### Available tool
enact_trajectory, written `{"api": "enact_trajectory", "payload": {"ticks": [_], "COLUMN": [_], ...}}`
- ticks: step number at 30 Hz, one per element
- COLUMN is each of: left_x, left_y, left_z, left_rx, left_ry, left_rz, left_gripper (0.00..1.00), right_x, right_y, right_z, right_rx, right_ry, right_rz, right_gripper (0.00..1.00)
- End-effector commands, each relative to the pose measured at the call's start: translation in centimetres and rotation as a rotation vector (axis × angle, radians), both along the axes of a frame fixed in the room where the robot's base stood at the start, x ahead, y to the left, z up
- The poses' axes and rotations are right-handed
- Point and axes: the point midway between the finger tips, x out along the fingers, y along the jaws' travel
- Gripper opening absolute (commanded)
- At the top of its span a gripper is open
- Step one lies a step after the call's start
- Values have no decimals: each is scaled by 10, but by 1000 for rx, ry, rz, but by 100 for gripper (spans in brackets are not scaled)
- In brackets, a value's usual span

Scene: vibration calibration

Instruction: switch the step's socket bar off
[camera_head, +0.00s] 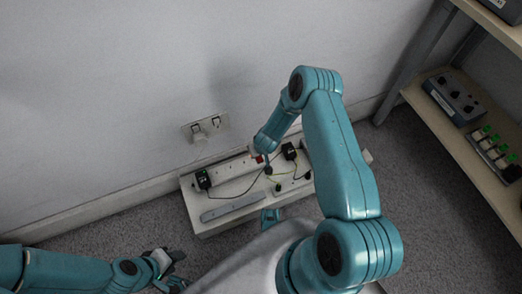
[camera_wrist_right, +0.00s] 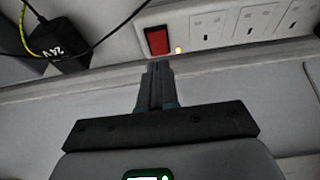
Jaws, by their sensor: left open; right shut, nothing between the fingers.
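The white socket bar (camera_head: 228,170) lies along the back of the low white step (camera_head: 212,230) by the wall. My left gripper (camera_head: 176,270) is open and empty, low over the carpet in front of the step.
Black adapters (camera_head: 203,180) and thin cables lie on the step, with a grey bar (camera_head: 232,207) at its front. A wall socket (camera_head: 205,128) is behind. A shelf (camera_head: 450,135) with devices stands right. The 24V adapter (camera_wrist_right: 62,45) is left of the switch.

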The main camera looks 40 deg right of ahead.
Motion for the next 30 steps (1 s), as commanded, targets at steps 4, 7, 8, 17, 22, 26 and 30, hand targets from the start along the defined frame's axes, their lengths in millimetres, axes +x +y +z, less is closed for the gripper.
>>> {"api": "enact_trajectory", "payload": {"ticks": [4, 7, 8, 17, 22, 26, 30], "left_x": [2, 3, 3, 3, 3, 3, 3], "left_y": [2, 3, 3, 3, 3, 3, 3], "left_z": [-12, -14, -14, -13, -17, -15, -17], "left_rx": [2, 2, 2, 2, 2, 2, 2], "left_ry": [-3, -4, -5, -5, -6, -5, -6], "left_rz": [9, 11, 11, 11, 13, 14, 13], "left_gripper": [43, 43, 43, 43, 43, 43, 43], "right_x": [2, 3, 3, 3, 3, 5, 5], "right_y": [-1, -1, -1, -1, -1, -1, -1], "right_z": [-22, -26, -27, -27, -34, -36, -38], "right_rx": [0, 0, 0, 0, 0, -1, -1], "right_ry": [0, -1, 0, 0, 0, -1, -1], "right_rz": [-1, -1, -1, -1, -1, 0, 0], "right_gripper": [0, 0, 0, 0, 0, 0, 0]}}
